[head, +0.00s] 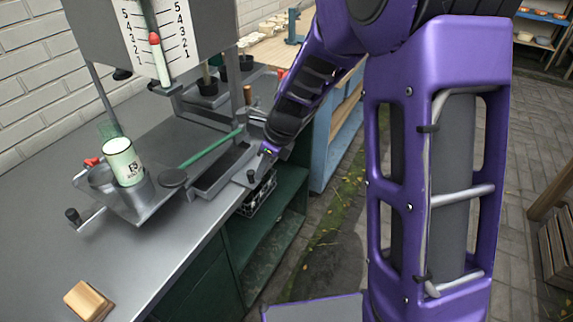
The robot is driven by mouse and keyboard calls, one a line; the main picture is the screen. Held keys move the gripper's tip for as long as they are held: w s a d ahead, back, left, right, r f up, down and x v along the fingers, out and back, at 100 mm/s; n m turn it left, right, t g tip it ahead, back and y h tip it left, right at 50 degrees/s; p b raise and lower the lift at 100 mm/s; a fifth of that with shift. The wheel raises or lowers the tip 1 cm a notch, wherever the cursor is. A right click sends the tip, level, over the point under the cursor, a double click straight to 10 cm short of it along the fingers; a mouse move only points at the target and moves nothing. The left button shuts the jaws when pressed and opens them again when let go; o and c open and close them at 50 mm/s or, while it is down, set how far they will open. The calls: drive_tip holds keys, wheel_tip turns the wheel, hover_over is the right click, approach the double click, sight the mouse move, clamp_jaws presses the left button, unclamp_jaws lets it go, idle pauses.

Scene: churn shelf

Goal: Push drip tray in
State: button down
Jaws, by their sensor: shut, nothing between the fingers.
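The drip tray (213,184) is a long dark grey open trough on the metal counter, below the machine with the numbered scale. Its near end lies close to the counter's right edge. My purple arm reaches down from the top right. My gripper (257,168) is shut and empty, low beside the tray's right end. The arm's wrist hides part of that area, so I cannot tell whether the fingers touch the tray.
A green lever (212,147) crosses above the tray. A pale green cup (123,162) stands on a metal platform at left. A wooden block (88,301) lies at the counter's front. A dark crate (258,194) sits on the shelf below the edge.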

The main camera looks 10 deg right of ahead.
sight(241, 177)
drive_tip(key=shift+w+a+p, duration=0.35)
drive_tip(key=shift+w+a, duration=0.3)
drive_tip(key=shift+a, duration=0.2)
drive_tip(key=shift+w+a+p, duration=0.35)
drive_tip(key=shift+w+a, duration=0.25)
drive_tip(key=shift+a, duration=0.25)
